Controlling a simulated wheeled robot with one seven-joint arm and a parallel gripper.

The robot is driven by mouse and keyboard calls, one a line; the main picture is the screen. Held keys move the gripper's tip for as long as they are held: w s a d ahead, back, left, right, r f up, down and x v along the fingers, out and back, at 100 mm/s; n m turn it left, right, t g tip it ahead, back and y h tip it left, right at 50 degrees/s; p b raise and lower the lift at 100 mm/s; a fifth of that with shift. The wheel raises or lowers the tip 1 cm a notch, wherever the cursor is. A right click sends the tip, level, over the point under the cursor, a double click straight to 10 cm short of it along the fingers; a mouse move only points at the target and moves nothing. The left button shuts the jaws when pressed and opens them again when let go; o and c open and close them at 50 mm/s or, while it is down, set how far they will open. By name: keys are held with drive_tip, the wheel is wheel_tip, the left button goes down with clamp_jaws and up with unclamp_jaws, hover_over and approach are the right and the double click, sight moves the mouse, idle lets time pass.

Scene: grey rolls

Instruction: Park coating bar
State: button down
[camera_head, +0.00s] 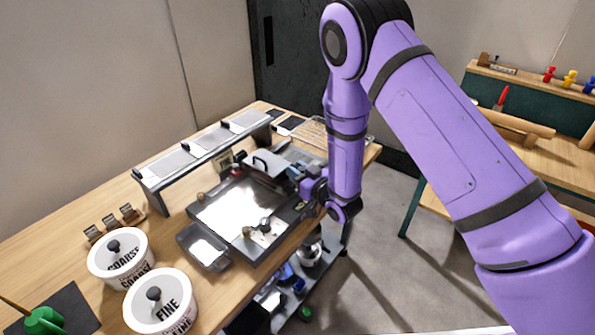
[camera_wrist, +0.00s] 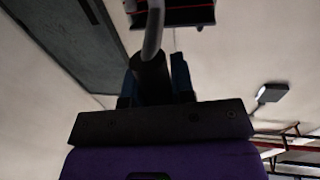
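The coating machine (camera_head: 238,240) stands on the wooden bench, with a bright flat bed (camera_head: 238,208) and a small tray at its front left. My gripper (camera_head: 298,173) is low over the machine's far right part, beside a light grey plate with a black arched handle. In the wrist view, my gripper's dark blue fingers (camera_wrist: 153,82) lie on both sides of a dark grip with a curved grey handle (camera_wrist: 154,32). The handle rises toward a dark block with a red line (camera_wrist: 175,14), which I take as the coating bar. Its underside and contact are hidden.
A long raised rack (camera_head: 205,150) with grey panels runs behind the machine. Two white tubs, COARSE (camera_head: 120,262) and FINE (camera_head: 160,305), stand front left. A wire rack (camera_head: 325,132) lies at the far bench end. A lower shelf holds items. Floor is clear on the right.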

drive_tip(key=w+d, duration=1)
drive_tip(key=w, duration=0.2)
drive_tip(key=shift+w+r, duration=0.15)
drive_tip(key=shift+w, duration=0.15)
drive_tip(key=c, duration=1)
unclamp_jaws()
drive_tip(key=shift+w, duration=0.15)
drive_tip(key=shift+o, duration=0.2)
drive_tip(key=v, duration=1.1)
drive_tip(key=shift+a, duration=0.1)
